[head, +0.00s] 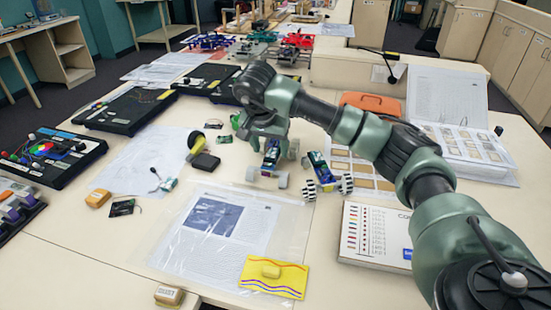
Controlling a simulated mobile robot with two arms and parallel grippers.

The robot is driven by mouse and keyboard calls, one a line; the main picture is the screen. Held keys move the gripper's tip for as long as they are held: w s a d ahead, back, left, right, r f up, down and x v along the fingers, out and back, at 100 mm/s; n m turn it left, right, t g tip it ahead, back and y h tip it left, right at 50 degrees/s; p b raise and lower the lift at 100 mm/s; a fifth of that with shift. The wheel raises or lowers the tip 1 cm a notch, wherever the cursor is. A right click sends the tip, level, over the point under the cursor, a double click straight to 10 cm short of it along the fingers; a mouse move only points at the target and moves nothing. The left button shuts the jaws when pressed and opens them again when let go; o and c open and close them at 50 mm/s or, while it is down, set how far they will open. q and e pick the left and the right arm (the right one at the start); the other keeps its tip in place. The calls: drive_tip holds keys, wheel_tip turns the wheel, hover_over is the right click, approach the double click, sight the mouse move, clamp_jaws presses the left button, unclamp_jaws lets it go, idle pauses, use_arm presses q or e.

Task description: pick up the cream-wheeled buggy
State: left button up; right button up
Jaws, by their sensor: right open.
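The cream-wheeled buggy (270,158) stands on the table near the middle of the head view, its pale wheels showing at its sides. My right gripper (264,148) reaches down over it from above, open, and hides part of it. I cannot tell whether the fingers touch it. A second buggy (322,174) with dark-and-pale roller wheels stands just to its right. My left gripper is not in view.
A white box (375,236) lies at the right. A black tool with a yellow end (195,141) and a dark block (205,162) lie left of the buggy. Black trays (125,109) stand at the left.

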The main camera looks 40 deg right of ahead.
sight(271, 154)
drive_tip(key=p+x, duration=0.1)
drive_tip(key=x, duration=0.5)
drive_tip(key=shift+a, duration=0.1)
drive_tip(key=c, duration=1.2)
